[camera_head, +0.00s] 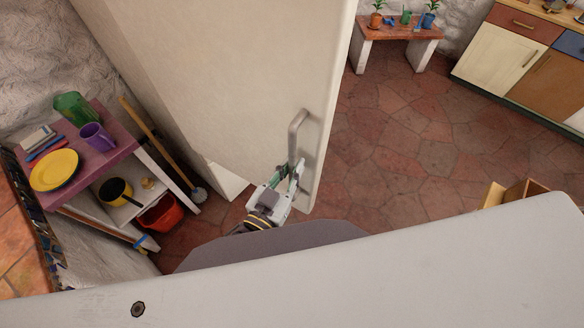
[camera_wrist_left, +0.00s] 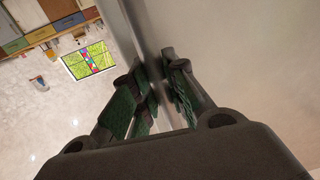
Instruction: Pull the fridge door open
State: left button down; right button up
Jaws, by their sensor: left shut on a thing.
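The fridge door (camera_head: 245,80) is a tall off-white panel in the middle of the head view. Its grey metal handle (camera_head: 297,128) stands upright near the door's right edge. My left gripper (camera_head: 296,172) is shut on the lower part of this handle. In the left wrist view, the green-padded fingers (camera_wrist_left: 168,68) close on either side of the handle bar (camera_wrist_left: 148,40), beside the pale door face (camera_wrist_left: 240,55). I cannot tell from these views how far the door stands open. My right gripper is not in view.
A purple-topped shelf (camera_head: 112,152) with a yellow plate (camera_head: 54,169) and a purple mug (camera_head: 96,136) stands left, with a broom (camera_head: 155,140) beside it. A red bucket (camera_head: 160,213) is below. Tiled floor (camera_head: 400,150) is clear right of the door. A small bench (camera_head: 398,32) stands behind.

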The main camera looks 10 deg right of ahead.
pick_arm(q)
jog(key=c, duration=1.4)
grip_release()
jog(key=shift+s+a, duration=0.1)
jog(key=shift+s, duration=0.1)
jog(key=shift+v, duration=5.75)
jog(key=shift+a, duration=0.1)
jog(key=shift+w, duration=0.1)
